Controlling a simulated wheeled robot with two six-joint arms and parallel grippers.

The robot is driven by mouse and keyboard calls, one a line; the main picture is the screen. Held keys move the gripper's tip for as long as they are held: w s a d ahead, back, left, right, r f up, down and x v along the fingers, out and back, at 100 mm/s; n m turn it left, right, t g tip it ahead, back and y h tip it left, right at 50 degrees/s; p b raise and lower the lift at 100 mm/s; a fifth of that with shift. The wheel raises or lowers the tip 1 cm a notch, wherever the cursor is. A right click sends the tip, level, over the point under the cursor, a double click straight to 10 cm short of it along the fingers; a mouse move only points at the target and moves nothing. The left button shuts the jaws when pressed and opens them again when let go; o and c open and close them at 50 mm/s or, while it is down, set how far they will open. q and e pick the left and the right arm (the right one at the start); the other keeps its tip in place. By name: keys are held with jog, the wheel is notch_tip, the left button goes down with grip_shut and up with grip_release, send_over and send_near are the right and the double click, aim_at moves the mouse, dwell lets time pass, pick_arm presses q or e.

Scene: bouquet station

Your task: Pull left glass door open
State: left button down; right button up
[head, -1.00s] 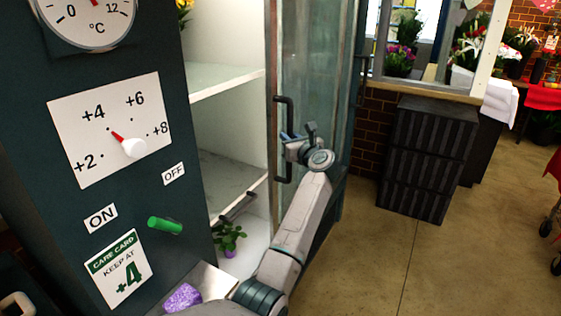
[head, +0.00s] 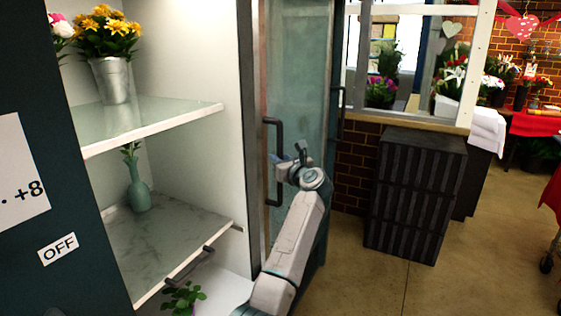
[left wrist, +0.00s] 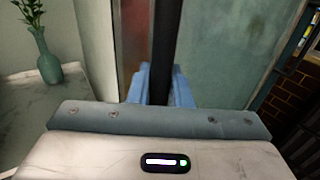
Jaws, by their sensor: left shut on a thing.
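The glass door (head: 305,75) is a greenish pane in a dark frame, standing to the right of the cabinet's open front. Its dark bracket handle (head: 279,133) is upright on the near edge. My left gripper (head: 281,160) is at the handle, and in the left wrist view its blue fingers are shut around the dark handle bar (left wrist: 163,45). The cabinet interior shows through a wide opening left of the door. My right gripper is not in view.
The upper shelf (head: 150,125) holds yellow flowers in a metal pot (head: 110,80). The lower marble shelf (head: 165,240) holds a green vase (head: 139,190). A dark ribbed box (head: 415,195) stands right of the door, with bare floor (head: 420,285) in front.

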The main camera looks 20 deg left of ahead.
pick_arm(q)
jog(key=shift+w, duration=0.1)
jog(key=c, duration=1.7)
grip_release()
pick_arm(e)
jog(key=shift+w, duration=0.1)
